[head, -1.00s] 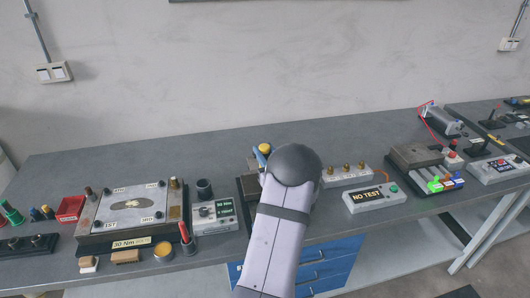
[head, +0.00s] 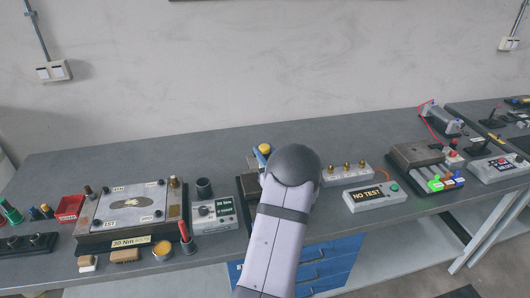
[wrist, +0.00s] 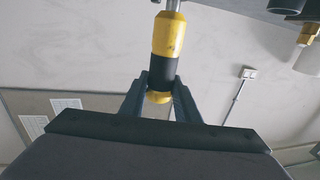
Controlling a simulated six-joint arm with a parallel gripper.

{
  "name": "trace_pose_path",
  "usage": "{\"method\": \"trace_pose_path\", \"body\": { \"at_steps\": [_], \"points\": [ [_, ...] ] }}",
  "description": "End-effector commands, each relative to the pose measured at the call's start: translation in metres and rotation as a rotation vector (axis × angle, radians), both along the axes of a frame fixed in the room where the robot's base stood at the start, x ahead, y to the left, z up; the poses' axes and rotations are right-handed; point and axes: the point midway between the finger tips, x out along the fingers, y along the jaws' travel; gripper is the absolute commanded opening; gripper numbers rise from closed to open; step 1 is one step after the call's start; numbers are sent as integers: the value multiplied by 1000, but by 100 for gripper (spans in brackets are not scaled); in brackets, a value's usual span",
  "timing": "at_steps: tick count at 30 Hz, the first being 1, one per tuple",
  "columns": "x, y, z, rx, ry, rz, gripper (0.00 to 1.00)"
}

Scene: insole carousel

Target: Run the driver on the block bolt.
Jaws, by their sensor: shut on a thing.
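In the wrist view my gripper (wrist: 160,92) is shut on the driver (wrist: 168,38), a yellow tool with a black band and a metal shaft running out of the top of the picture. In the head view my arm covers the gripper. A small yellow end (head: 264,148) with a blue part beside it shows just left of the arm; I cannot tell what it belongs to. A dark block (head: 246,190) stands partly hidden behind the arm. The block bolt cannot be made out, nor whether the driver touches it.
Left of the arm are a grey box with a display (head: 203,213), a dark cup (head: 204,188) and a labelled plate fixture (head: 95,225). To the right are a NO TEST box (head: 375,197) and a grey base with brass fittings (head: 345,175). The bench behind is clear.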

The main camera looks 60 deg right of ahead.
Motion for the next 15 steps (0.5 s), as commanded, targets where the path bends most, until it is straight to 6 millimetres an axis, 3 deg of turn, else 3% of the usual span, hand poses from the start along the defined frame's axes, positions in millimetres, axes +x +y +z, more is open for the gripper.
{"method": "trace_pose_path", "body": {
  "at_steps": [15],
  "points": [
    [0, 0, -4, -5, -3, 0, 2]
  ]
}}
